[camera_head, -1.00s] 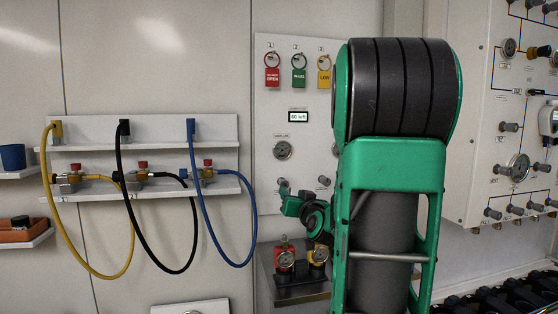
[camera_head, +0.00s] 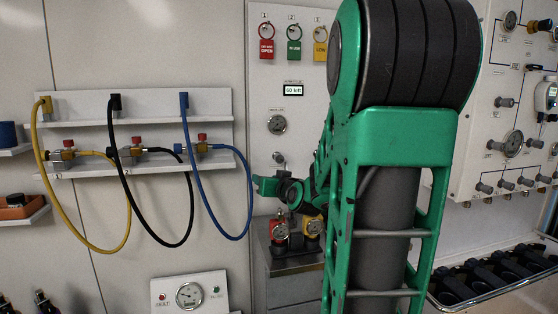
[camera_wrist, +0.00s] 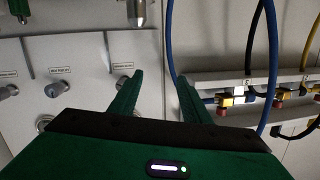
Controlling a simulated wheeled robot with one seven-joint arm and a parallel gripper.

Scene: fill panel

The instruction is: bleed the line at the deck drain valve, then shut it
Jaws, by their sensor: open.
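My gripper (camera_head: 258,185) is in front of the lower left part of the tagged panel (camera_head: 262,95). In the wrist view its two green fingers (camera_wrist: 157,85) are apart with nothing between them. A small grey knob (camera_head: 279,158) sits on that panel above the gripper. The wrist view, which looks upside down, shows a knob (camera_wrist: 124,83) just beside the left finger. Another knob (camera_wrist: 56,89) is farther left. Their small labels are not legible, so I cannot tell which is the deck drain valve. My arm hides the panel's right part.
Yellow (camera_head: 43,180), black (camera_head: 125,185) and blue (camera_head: 207,190) hoses hang on a rack at left; the blue one is close to my gripper. Red (camera_head: 279,229) and yellow (camera_head: 313,228) units stand below. A gauge panel (camera_head: 213,285) is at lower centre; a black tray (camera_head: 490,290) is at right.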

